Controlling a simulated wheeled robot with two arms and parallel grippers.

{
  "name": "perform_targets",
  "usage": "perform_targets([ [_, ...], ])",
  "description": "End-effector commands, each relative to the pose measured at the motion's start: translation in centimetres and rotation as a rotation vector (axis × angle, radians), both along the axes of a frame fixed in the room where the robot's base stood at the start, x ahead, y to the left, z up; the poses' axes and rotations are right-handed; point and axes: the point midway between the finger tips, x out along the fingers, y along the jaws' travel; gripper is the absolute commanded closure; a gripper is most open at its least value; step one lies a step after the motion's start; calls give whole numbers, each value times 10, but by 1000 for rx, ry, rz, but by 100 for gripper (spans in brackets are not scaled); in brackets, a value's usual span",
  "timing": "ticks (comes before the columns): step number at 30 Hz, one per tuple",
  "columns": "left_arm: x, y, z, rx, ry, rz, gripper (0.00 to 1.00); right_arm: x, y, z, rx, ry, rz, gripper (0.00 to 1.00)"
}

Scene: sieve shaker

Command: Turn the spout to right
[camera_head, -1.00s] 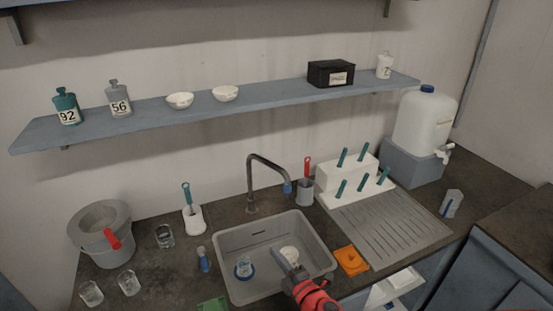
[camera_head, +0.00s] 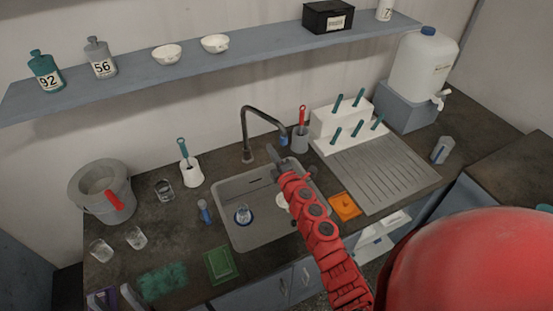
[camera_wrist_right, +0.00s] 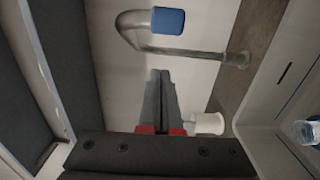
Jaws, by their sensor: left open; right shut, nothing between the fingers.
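The tap's dark grey spout (camera_head: 262,109) rises from its base behind the sink, arches over and points down to the right, ending in a blue tip (camera_head: 283,138). My right gripper (camera_head: 272,153) is shut and empty. In the head view it appears just left of and below the blue tip. In the right wrist view the shut fingers (camera_wrist_right: 160,97) lie near the spout (camera_wrist_right: 180,51) and blue tip (camera_wrist_right: 168,21), with a gap visible; contact cannot be told.
A grey cup (camera_head: 300,139) with a red-handled tool stands right of the spout. A white rack (camera_head: 335,125) and draining board (camera_head: 385,172) are further right.

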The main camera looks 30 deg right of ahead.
Motion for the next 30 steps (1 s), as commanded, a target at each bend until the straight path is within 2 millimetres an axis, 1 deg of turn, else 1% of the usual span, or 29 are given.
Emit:
perform_targets([
  [1, 0, 0, 4, 0, 0, 0, 50, 0, -15, 0, 1, 4, -15, 100],
  [6, 0, 0, 7, 0, 0, 0, 50, 4, -32, 0, -1, 4, -11, 100],
  [10, 0, 0, 7, 0, 0, 0, 50, 5, -36, -1, 0, 2, -6, 100],
  [20, 0, 0, 6, 0, 0, 0, 50, 5, -37, -2, -1, 3, -3, 100],
  [24, 0, 0, -1, 0, 0, 0, 50, 7, -47, -7, -4, 8, 32, 100],
  [30, 0, 0, -15, 0, 0, 0, 50, 14, -64, -6, -3, 6, 113, 100],
])
